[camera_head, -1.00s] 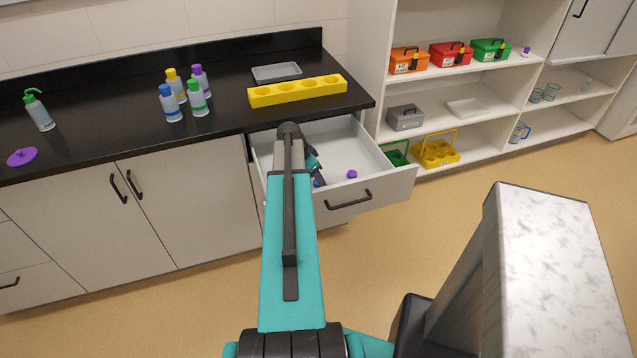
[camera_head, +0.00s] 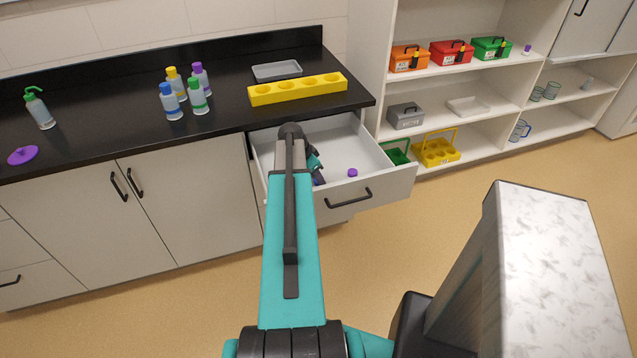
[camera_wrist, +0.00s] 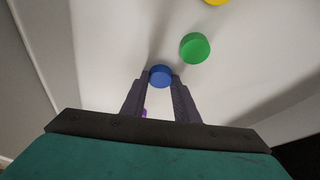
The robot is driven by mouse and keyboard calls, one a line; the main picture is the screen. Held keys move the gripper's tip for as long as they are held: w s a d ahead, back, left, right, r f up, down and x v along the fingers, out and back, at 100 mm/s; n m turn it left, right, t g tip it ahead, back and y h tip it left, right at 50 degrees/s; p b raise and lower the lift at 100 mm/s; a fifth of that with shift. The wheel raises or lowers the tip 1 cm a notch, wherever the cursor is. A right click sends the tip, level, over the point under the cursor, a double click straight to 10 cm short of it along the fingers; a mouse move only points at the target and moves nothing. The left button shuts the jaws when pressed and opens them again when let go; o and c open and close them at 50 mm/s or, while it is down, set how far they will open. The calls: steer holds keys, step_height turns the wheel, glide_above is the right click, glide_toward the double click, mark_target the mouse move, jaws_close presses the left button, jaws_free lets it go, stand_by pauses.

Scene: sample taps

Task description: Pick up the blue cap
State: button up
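The blue cap (camera_wrist: 160,76) is a small round cap in the wrist view, lying between the tips of my gripper's two dark fingers. My gripper (camera_wrist: 160,83) reaches down into the open drawer (camera_head: 375,160). The fingertips flank the cap closely on both sides. I cannot tell whether they press on it or leave a small gap. In the head view my arm hides most of this spot, and the gripper (camera_head: 317,172) shows only in part.
A green cap (camera_wrist: 195,48) lies close to the right, with a yellow cap (camera_wrist: 215,1) beyond it. A purple cap (camera_head: 352,172) is also in the drawer. Bottles (camera_head: 172,103) and a yellow rack (camera_head: 298,89) stand on the black counter above.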

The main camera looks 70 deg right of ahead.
steer(key=shift+r, duration=0.15)
step_height(320, 180, up, 10)
steer(key=b, duration=0.2)
stand_by(0.8)
steer(key=shift+w, duration=0.1)
stand_by(0.5)
